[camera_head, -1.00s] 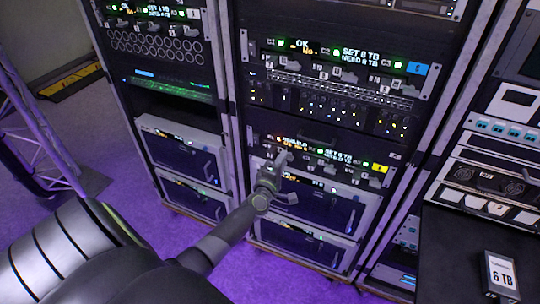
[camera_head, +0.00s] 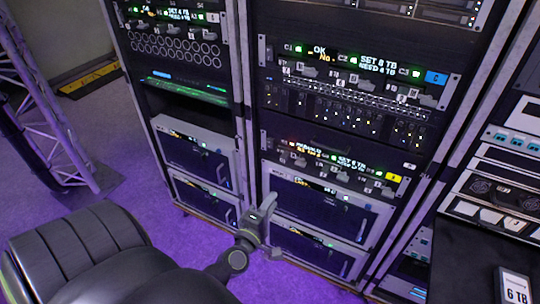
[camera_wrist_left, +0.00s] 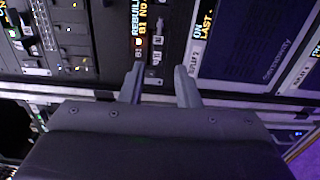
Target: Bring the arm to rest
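My left gripper (camera_head: 270,204) is in front of the middle rack, at the height of its lower drawer units. In the left wrist view its two fingers (camera_wrist_left: 160,70) stand apart with nothing between them, with the rack front beyond. No object is held. My right gripper is in neither view.
The middle rack has an upper panel (camera_head: 345,65) reading "SET 8 TB" and a lower panel (camera_head: 340,164) with a yellow tag. A box marked "6 TB" (camera_head: 514,286) sits on a black surface at right. A truss (camera_head: 45,110) stands at left. Purple floor is clear between.

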